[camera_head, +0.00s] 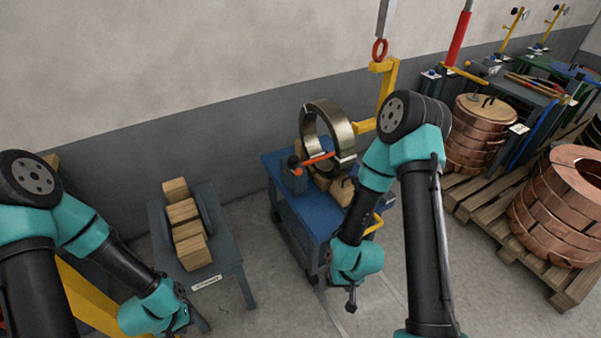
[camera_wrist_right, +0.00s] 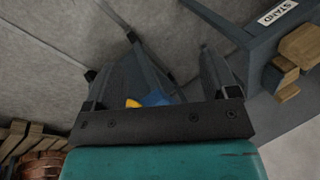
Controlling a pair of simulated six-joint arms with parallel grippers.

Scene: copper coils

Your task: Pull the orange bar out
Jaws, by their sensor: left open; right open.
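The orange bar (camera_head: 318,160) lies roughly level at the front of a metal ring (camera_head: 330,118) standing on the blue cart (camera_head: 272,161). Its left end is near a small dark upright part with a red-orange top. My right gripper (camera_head: 351,302) hangs in front of the cart, well below and apart from the bar. In the right wrist view its two dark fingers (camera_wrist_right: 172,75) are spread, with nothing held between them. My left gripper (camera_head: 184,318) is low at the left near the grey stand, far from the bar, open and partly hidden by its own wrist.
A grey stand (camera_head: 219,262) with wooden blocks (camera_head: 184,222) is left of the cart. A yellow hoist arm (camera_head: 388,95) with a red hook ring (camera_head: 380,50) rises behind the cart. Copper coils (camera_head: 535,205) on pallets fill the right. Bare floor (camera_head: 265,260) lies between stand and cart.

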